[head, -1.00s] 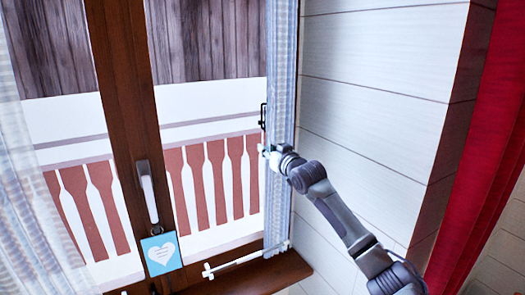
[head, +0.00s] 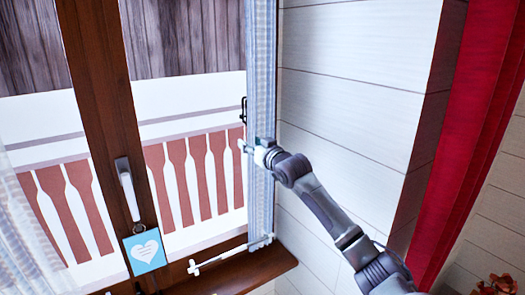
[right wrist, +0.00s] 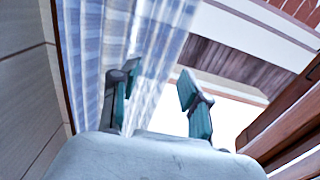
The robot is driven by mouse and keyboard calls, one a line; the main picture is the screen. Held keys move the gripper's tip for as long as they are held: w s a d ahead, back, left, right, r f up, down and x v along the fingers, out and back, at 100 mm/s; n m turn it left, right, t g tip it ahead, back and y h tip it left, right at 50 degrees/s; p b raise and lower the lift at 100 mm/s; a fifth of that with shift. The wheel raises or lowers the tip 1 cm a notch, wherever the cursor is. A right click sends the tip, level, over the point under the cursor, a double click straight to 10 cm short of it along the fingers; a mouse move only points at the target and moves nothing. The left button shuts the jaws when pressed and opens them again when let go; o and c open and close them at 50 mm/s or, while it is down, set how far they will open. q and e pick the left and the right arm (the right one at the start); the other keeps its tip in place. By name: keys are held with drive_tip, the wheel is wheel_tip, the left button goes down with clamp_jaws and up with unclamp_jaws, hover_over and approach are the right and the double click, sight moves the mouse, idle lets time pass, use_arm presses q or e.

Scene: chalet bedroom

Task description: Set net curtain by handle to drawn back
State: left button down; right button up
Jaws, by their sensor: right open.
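The pale net curtain (head: 262,70) hangs as a narrow gathered strip at the right side of the window. A dark upright handle (head: 243,110) sits on its left edge. My right gripper (head: 248,147) is in front of the strip, just below the handle. In the right wrist view its two fingers (right wrist: 157,80) are apart with nothing gripped between them. The curtain (right wrist: 95,45) fills the left and middle behind the fingers there. I cannot make out the handle in that view. My left gripper is not in view.
Another sheer curtain (head: 35,225) hangs at the far left. The brown window frame has a white latch (head: 127,188) and a blue heart tag (head: 145,250). A white bar (head: 230,254) lies low by the sill. A red curtain (head: 470,130) hangs at right, beyond the pale wall (head: 350,90).

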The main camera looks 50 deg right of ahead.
drive_tip(key=v, duration=1.1)
drive_tip(key=shift+d, duration=0.25)
